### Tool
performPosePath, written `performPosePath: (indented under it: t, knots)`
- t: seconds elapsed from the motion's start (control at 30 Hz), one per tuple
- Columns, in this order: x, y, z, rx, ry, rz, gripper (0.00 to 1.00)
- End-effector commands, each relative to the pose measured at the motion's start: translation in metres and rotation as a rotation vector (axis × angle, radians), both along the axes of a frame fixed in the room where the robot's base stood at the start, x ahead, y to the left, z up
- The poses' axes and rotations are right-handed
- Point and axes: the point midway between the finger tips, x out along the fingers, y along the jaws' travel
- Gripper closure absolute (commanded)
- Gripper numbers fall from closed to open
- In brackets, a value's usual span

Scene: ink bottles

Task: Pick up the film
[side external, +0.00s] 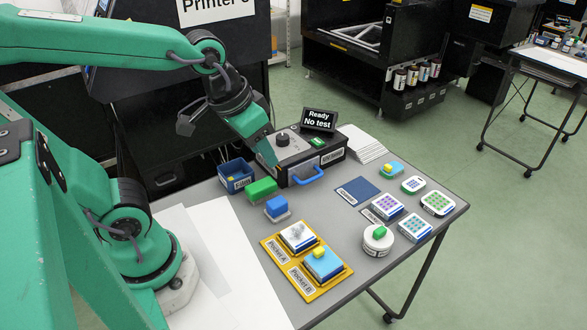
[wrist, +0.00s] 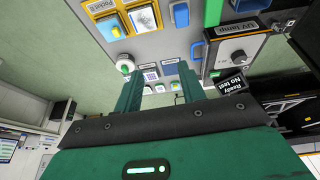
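Nothing in view is labelled film, and I cannot tell for sure which thing it is. A flat white piece with a dark grey pattern (side external: 298,236) lies on the Pocket A side of a yellow tray (side external: 266,242); it also shows at the top of the wrist view (wrist: 143,18). A light-blue block with a yellow knob (side external: 323,262) sits in Pocket B. Several white pads with coloured dots (side external: 387,207) stand at the right of the table. My gripper (wrist: 160,75) is open and empty, its green fingers apart. In the side view it hangs by the black lamp box.
The black box with a knob and blue handle (side external: 302,160) stands at the back, beside the sign "Ready No test" (side external: 319,119). A blue bin (side external: 236,175), green block (side external: 261,190), blue block (side external: 277,207) and white drum with green handle (side external: 378,241) stand on the grey table.

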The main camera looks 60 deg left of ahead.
Motion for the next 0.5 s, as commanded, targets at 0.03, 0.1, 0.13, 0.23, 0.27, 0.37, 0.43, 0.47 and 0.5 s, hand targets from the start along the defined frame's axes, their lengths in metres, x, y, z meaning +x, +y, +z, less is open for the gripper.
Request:
performPosePath:
  t: [0.03, 0.1, 0.13, 0.23, 0.27, 0.37, 0.43, 0.47, 0.5]
  knots:
    - [0.005, -0.007, -0.005, -0.003, 0.026, -0.007, 0.60]
    - [0.011, -0.015, -0.012, -0.008, 0.058, -0.009, 0.60]
    - [0.014, -0.019, -0.015, -0.010, 0.071, -0.009, 0.60]
    - [0.021, -0.032, -0.026, -0.012, 0.117, -0.010, 0.60]
    - [0.024, -0.036, -0.029, -0.013, 0.129, -0.011, 0.60]
    - [0.030, -0.050, -0.042, -0.011, 0.174, -0.011, 0.60]
    - [0.034, -0.060, -0.051, -0.008, 0.203, -0.011, 0.60]
    - [0.036, -0.065, -0.055, -0.006, 0.216, -0.011, 0.60]
    - [0.037, -0.071, -0.061, -0.004, 0.233, -0.012, 0.60]
